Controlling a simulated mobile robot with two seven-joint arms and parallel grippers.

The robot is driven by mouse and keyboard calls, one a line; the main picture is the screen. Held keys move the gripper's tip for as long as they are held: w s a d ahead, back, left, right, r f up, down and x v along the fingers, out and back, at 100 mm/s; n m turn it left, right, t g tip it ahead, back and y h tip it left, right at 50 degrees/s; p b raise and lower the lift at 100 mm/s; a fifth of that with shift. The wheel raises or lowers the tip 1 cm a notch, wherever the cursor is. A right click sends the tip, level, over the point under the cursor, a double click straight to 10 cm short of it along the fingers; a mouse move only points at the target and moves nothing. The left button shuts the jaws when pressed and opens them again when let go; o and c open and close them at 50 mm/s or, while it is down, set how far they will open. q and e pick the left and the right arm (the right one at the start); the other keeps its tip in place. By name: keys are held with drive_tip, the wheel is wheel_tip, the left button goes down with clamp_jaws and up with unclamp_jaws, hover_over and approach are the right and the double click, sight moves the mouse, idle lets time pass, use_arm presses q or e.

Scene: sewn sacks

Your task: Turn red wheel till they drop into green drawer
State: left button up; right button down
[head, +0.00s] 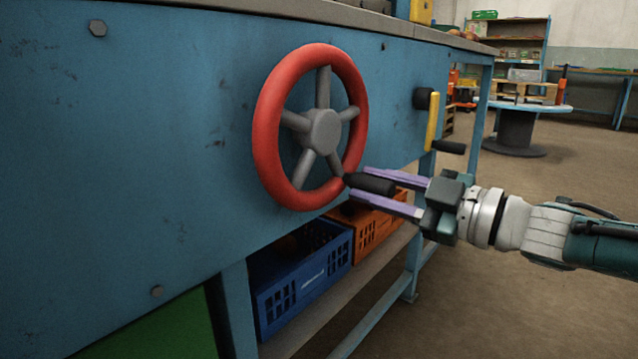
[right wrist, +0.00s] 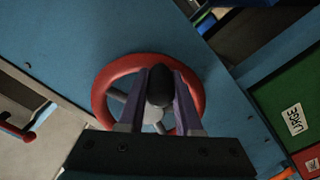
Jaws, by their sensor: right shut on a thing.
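The red wheel (head: 264,125) stands upright on the front of the blue bench, with grey spokes and a grey hub. A black handle (head: 374,185) juts out from its lower right rim. My right gripper (head: 356,183) is shut on this handle, one purple finger along each side. In the right wrist view the handle (right wrist: 160,84) sits between the fingers, with the red wheel (right wrist: 103,87) behind. A green surface (head: 165,333), perhaps the green drawer, shows partly at the lower left. A labelled green panel (right wrist: 290,100) shows in the right wrist view. My left gripper is out of view.
A blue crate (head: 305,285) and an orange crate (head: 372,232) stand on the shelf below the wheel. A yellow lever (head: 432,122) sticks out of the bench right of the wheel. A round table (head: 515,125) stands behind; the floor to the right is clear.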

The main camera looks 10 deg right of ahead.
drive_tip(key=c, duration=0.6)
unclamp_jaws()
drive_tip(key=shift+a, duration=0.1)
drive_tip(key=shift+s, duration=0.1)
drive_tip(key=shift+s+d+r+p, duration=0.15)
drive_tip(key=shift+s+d+p, duration=0.05)
drive_tip(key=shift+d+p, duration=0.15)
drive_tip(key=p+v, duration=0.4)
drive_tip(key=v, duration=0.5)
drive_tip(key=shift+s, duration=0.1)
